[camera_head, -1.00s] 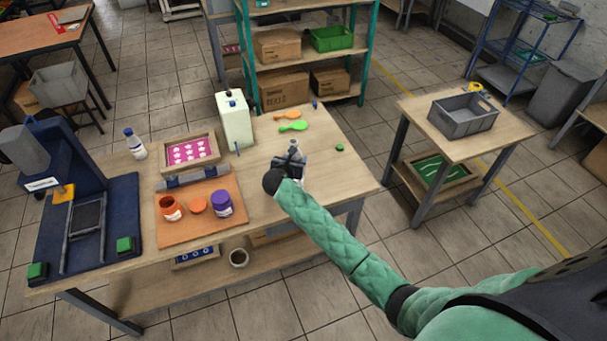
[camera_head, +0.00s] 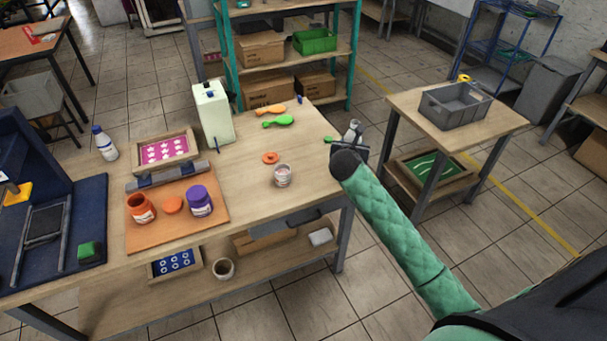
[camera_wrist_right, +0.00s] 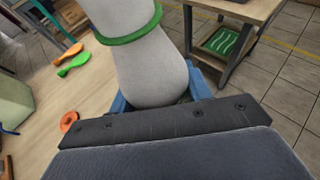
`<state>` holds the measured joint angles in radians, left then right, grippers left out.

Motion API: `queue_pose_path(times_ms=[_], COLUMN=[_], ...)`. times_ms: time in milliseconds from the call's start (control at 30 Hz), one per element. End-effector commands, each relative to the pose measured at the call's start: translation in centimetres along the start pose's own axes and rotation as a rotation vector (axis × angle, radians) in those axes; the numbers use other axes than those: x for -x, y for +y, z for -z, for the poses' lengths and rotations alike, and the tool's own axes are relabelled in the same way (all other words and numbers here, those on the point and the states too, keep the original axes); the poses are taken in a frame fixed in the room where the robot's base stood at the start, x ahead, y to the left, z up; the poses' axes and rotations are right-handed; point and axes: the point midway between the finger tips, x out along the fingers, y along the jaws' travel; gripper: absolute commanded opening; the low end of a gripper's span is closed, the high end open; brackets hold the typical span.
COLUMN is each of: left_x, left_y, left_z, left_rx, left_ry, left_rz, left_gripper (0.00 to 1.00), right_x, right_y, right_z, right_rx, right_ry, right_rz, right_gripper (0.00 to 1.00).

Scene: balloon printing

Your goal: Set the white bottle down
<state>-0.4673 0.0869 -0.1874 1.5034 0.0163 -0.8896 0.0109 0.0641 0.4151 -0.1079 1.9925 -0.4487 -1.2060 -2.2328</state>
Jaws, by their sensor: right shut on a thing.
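My right gripper (camera_head: 352,138) is shut on a white bottle (camera_head: 353,129), which looks pale grey. In the right wrist view the bottle (camera_wrist_right: 150,70) fills the upper middle, tilted in the picture, with a green ring around it and blue finger parts (camera_wrist_right: 198,85) beside its base. In the head view the gripper and bottle are at the worktable's right edge; their height above it is hard to tell. Another white bottle (camera_head: 104,144) with a blue cap stands upright at the table's far left. My left gripper is not in view.
A side table with a grey crate (camera_head: 455,106) stands right. The table's front right is clear.

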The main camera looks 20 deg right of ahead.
Motion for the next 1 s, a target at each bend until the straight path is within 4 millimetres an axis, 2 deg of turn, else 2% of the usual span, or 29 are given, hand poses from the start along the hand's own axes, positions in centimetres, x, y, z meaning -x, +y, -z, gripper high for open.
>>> queue_pose_path(times_ms=[100, 200, 700, 833, 1000], left_x=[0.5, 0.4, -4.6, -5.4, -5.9], left_y=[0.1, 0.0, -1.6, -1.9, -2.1], left_z=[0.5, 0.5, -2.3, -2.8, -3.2], left_rx=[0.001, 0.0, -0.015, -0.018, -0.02], left_ry=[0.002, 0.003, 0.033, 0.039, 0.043], left_rz=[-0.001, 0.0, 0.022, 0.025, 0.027], left_gripper=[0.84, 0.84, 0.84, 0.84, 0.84], right_x=[0.1, -0.2, -4.8, -5.7, -6.1], right_y=[-0.6, -0.1, 8.2, 9.6, 10.2], right_z=[-0.1, -0.1, 3.6, 4.3, 4.9], right_rx=[0.003, 0.002, 0.003, 0.004, 0.004], right_ry=[-0.004, -0.004, -0.002, -0.004, -0.003], right_rz=[-0.003, -0.003, -0.004, -0.003, -0.003], right_gripper=[0.21, 0.21, 0.21, 0.21, 0.21])
